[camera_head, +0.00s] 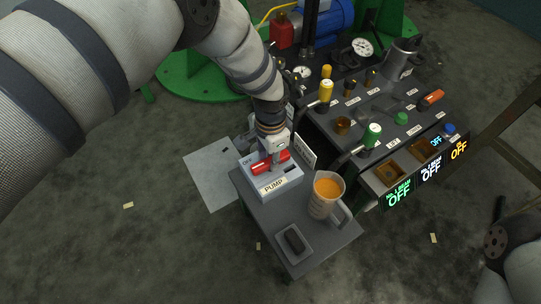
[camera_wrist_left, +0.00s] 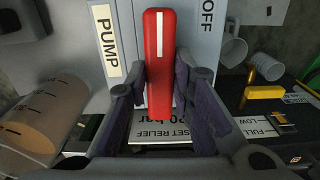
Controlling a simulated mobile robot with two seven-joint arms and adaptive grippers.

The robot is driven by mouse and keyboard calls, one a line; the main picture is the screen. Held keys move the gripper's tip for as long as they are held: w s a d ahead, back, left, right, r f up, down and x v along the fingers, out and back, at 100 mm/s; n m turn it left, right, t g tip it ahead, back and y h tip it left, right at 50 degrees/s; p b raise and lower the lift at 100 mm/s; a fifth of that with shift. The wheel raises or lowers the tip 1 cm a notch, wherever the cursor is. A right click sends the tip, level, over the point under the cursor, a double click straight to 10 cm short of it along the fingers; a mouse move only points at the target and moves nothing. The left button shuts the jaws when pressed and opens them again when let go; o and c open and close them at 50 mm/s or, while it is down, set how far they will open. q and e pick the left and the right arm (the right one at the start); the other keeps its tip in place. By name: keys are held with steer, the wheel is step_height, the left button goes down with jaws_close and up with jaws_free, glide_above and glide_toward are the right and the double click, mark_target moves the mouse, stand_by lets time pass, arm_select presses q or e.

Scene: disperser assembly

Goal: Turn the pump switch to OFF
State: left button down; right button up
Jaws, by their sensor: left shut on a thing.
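The pump box (camera_head: 287,187) is a pale box at the back of a small grey table, labelled PUMP in front and OFF at its far left. Its red switch handle (camera_head: 261,166) lies across the top. My left gripper (camera_head: 274,158) reaches down over it. In the left wrist view, the red handle (camera_wrist_left: 158,60) with its white stripe runs between the two fingers of my left gripper (camera_wrist_left: 156,88), which is shut on it. The PUMP label (camera_wrist_left: 106,45) is left of the handle and the OFF label (camera_wrist_left: 206,25) is right. My right gripper does not show.
A jug of orange liquid (camera_head: 324,205) stands right of the pump box. A dark object on a pale tray (camera_head: 295,242) lies at the table's front (camera_head: 335,240). A control panel (camera_head: 372,112) with levers and lit OFF displays stands close on the right.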

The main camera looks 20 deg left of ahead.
arm_select(q)
steer(key=shift+n, duration=0.3)
stand_by(0.4)
steer(key=c, duration=1.4)
jaws_free()
step_height(320, 180, up, 12)
